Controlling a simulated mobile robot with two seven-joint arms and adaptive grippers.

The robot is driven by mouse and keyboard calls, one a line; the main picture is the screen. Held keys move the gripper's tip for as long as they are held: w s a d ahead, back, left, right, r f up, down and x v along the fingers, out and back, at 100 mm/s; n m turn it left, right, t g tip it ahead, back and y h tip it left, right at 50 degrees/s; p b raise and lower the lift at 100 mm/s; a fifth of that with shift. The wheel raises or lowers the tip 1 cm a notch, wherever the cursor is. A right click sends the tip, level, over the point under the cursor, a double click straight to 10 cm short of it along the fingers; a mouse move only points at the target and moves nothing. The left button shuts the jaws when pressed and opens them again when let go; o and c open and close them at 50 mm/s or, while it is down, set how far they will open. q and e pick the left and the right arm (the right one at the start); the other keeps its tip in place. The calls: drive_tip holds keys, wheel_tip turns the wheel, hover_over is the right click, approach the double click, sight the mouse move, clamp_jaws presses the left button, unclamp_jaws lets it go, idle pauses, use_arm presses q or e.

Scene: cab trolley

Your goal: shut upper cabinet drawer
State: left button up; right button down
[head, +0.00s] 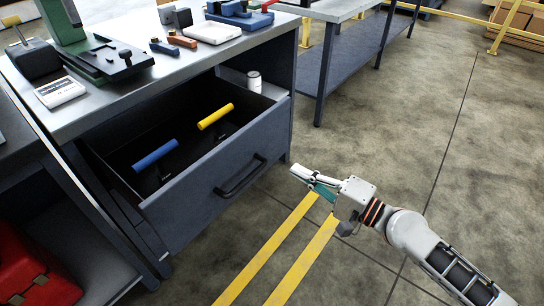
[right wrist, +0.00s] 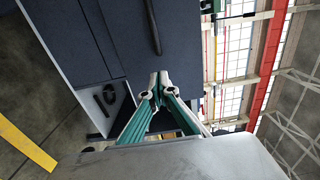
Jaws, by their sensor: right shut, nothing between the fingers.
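The upper drawer (head: 205,200) of the dark blue-grey cabinet is pulled out, with its inside exposed. Its black bar handle (head: 240,176) is on the front face and also shows at the top of the right wrist view (right wrist: 153,28). Inside the drawer lie a tool with a blue grip (head: 155,155) and one with a yellow grip (head: 215,116). My right gripper (head: 300,172) is shut and empty, in front of the drawer and right of the handle, apart from it in the head view. Its closed fingertips (right wrist: 159,78) show in the right wrist view. My left gripper is not in view.
A white can (head: 254,81) stands by the drawer's back right corner. The cabinet top (head: 130,85) carries a green machine, a calculator-like device and small tools. A red case (head: 35,275) is at lower left. A workbench (head: 350,50) stands behind. The floor at right is clear.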

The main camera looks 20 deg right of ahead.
sight(261, 152)
drive_tip(key=p+x, duration=0.1)
drive_tip(key=x, duration=0.8)
drive_tip(key=shift+w+a+f, duration=0.1)
drive_tip(key=shift+a, duration=0.05)
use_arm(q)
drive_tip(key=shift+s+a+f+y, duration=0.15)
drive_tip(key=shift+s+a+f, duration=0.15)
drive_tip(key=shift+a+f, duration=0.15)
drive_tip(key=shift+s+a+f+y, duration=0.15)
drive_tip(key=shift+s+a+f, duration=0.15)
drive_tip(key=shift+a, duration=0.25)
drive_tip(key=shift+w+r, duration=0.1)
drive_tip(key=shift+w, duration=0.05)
use_arm(e)
drive_tip(key=shift+w, duration=0.1)
